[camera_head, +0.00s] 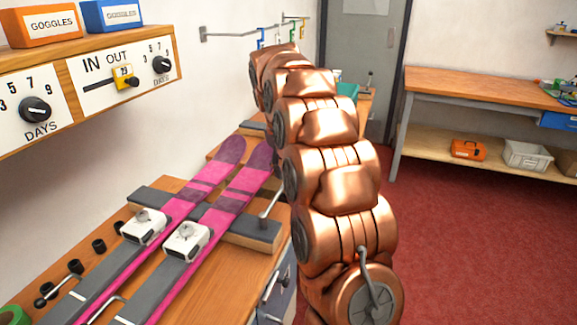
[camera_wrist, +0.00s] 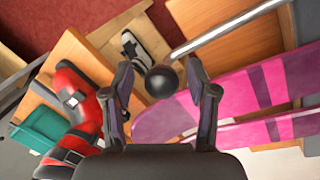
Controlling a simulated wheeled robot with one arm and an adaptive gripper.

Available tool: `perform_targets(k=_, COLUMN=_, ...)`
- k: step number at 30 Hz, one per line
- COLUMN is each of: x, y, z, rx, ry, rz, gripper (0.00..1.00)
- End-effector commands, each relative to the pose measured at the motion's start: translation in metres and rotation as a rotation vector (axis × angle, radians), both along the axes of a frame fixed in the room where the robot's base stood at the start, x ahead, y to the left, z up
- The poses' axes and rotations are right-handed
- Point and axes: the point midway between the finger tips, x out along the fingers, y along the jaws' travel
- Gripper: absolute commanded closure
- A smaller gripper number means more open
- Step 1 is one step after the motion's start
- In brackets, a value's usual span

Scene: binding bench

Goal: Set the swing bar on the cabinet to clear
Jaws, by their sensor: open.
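A metal bar (camera_wrist: 228,32) crosses the top of the wrist view, and a black ball knob (camera_wrist: 161,81) sits at its lower end. I cannot tell for sure that they join. A short stretch of metal rod (camera_head: 272,202) shows in the head view beside the ski bench, partly hidden behind my arm; it looks like the same bar. My gripper (camera_wrist: 163,92) is open, with the knob showing between its two fingers; I cannot tell whether they touch it. In the head view my arm hides the gripper. No marking for clear is readable.
Magenta skis (camera_wrist: 255,85) lie close on the right in the wrist view. Red and black gear (camera_wrist: 80,105), a teal bin (camera_wrist: 35,130) and a shoe (camera_wrist: 140,55) lie left and above. A grey cabinet front (camera_head: 273,300) is below the bench. Red floor (camera_head: 470,240) is clear.

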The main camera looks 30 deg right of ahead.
Motion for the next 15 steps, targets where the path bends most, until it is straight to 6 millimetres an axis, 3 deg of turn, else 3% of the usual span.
perform_targets(k=5, x=0.000, y=0.002, z=0.008, rx=0.000, ry=0.000, rz=0.000, gripper=0.42)
perform_targets(k=15, x=0.001, y=0.009, z=0.047, rx=-0.002, ry=-0.004, rz=0.000, gripper=0.42)
